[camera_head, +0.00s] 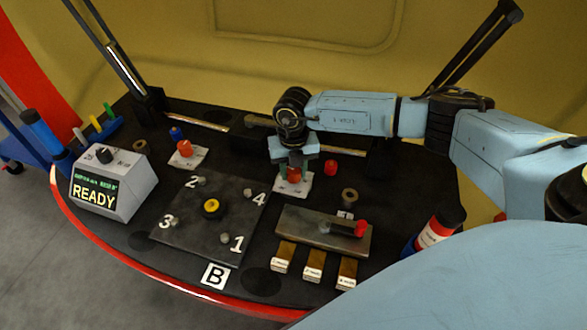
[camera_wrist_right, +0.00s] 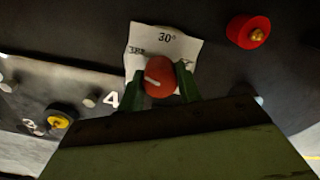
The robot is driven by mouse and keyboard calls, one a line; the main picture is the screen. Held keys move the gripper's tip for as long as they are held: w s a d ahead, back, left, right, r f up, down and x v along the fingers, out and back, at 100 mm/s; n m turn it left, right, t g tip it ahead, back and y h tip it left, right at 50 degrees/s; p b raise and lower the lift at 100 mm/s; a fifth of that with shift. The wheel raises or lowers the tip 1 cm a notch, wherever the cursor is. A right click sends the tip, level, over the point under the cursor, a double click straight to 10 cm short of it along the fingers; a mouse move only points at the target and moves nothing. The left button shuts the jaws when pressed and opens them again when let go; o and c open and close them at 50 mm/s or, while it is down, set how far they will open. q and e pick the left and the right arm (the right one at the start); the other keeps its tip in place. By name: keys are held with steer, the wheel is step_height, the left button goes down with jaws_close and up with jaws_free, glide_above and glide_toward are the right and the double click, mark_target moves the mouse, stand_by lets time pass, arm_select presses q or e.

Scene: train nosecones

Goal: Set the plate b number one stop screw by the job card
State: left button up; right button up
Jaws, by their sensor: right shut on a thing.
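Plate B (camera_head: 205,225) lies flat on the dark bench, with a screw near each of its numbers and a yellow-and-black round part (camera_head: 211,208) at its middle. The number one stop screw (camera_head: 224,238) is at the near right corner. My right gripper (camera_head: 293,172) is away from it, beyond the plate's right side. It is shut on a red knob (camera_wrist_right: 160,76) with a white mark, which stands over a white card (camera_wrist_right: 150,42) reading 30°. The number four screw (camera_wrist_right: 90,101) shows left of the gripper in the wrist view. My left gripper is not in view.
A control box (camera_head: 115,185) reading READY stands left of the plate. Another red knob (camera_head: 185,147) sits on a card behind the plate. A loose red part (camera_head: 330,167) is right of my gripper. A grey block (camera_head: 300,228) with a red-ended lever and brass blocks (camera_head: 314,262) stand at right.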

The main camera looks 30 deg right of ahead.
mark_target(294, 170)
steer(key=o, duration=1)
steer(key=shift+r, duration=0.1)
steer(key=shift+r, duration=0.3)
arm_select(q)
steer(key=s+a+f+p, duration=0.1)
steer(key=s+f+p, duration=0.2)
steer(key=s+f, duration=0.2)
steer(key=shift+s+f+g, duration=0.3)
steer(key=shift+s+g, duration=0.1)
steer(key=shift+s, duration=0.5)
arm_select(e)
step_height(294, 170, up, 13)
steer(key=shift+f, duration=0.15)
steer(key=shift+f, duration=0.1)
